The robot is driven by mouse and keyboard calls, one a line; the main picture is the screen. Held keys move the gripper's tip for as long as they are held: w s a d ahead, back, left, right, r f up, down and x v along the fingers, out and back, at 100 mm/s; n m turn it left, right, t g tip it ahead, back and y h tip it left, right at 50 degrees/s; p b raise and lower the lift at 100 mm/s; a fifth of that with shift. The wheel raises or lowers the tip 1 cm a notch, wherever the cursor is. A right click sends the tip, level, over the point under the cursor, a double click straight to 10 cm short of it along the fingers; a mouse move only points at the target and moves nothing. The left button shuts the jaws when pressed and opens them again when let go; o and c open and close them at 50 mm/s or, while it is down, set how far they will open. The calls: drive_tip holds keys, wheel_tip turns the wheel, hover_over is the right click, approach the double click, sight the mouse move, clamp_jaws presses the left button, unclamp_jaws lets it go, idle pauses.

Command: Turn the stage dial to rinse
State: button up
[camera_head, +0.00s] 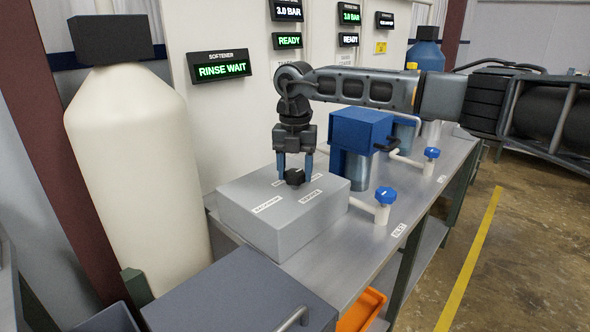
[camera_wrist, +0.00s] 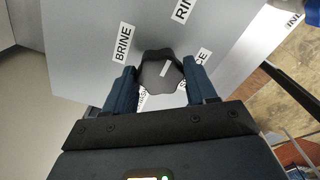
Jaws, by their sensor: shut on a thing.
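The stage dial is a black knob (camera_head: 295,177) on top of a grey box (camera_head: 262,226). My gripper (camera_head: 296,182) comes down from above, with its two blue fingers on either side of the knob, shut on it. In the wrist view the dial (camera_wrist: 158,70) carries a white pointer mark, aimed up and right, toward the label beginning "RIN" (camera_wrist: 183,10). The "BRINE" label (camera_wrist: 123,43) is at its left. Two other labels are partly hidden by the knob and fingers. The softener display (camera_head: 222,68) reads "RINSE WAIT" in green.
A blue valve block (camera_head: 361,129) stands behind the box. Blue-handled valves (camera_head: 386,196) line the bench's right edge. A large cream tank (camera_head: 140,170) stands at left. A dark grey box (camera_head: 240,295) is in front, and an orange bin (camera_head: 362,312) is low beneath the bench.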

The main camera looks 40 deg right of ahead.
sight(295, 172)
drive_tip(key=o, duration=1.1)
drive_tip(key=shift+c, duration=0.2)
drive_tip(key=shift+r+b, duration=0.45)
drive_tip(key=shift+r, duration=3.45)
